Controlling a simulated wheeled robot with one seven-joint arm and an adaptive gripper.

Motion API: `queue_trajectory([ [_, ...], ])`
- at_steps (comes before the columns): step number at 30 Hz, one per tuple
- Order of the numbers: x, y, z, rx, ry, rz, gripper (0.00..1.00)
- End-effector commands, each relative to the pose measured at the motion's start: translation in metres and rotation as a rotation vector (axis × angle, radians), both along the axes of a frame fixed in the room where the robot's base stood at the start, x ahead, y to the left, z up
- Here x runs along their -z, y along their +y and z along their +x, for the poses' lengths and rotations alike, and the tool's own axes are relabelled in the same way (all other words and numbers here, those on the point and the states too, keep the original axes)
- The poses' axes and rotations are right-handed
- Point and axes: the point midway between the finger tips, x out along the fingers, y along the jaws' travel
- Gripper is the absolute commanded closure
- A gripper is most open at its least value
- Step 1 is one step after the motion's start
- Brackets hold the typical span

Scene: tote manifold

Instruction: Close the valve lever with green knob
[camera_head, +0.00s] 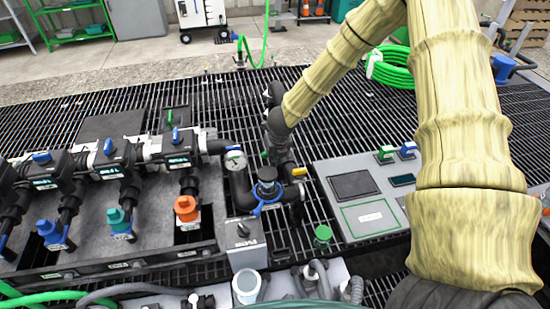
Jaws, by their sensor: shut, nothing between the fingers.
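Several green parts could be the green knob, and I cannot tell which is the valve lever's. A small green handle (170,118) stands upright behind the row of black valves. A green-topped fitting (386,153) is on the grey panel. A small green piece (264,154) shows just left of my gripper, partly hidden among the dark pipes. My gripper (281,158) is at the end of my arm, pointing down over the black pipework near the middle. It is shut and empty. Its dark fingers blend with the pipes, so contact is unclear.
Black valves with blue handles (108,147) line the left. A pressure gauge (236,160), a blue ring handle (268,205) and a yellow handle (299,171) crowd the pipes near my gripper. The grey panel (335,210) is at right. Open grating (215,95) lies behind.

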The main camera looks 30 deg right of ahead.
Motion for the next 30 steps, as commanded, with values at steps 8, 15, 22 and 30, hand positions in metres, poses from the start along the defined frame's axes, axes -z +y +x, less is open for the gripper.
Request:
queue_trajectory([
  [8,0.004,0.001,0.018,0.124,-0.002,0.000,1.00],
  [15,0.000,0.001,0.021,0.151,-0.005,0.000,1.00],
  [22,-0.001,0.002,0.021,0.148,-0.008,0.000,1.00],
  [30,-0.006,0.021,0.001,0.134,-0.003,0.001,1.00],
])
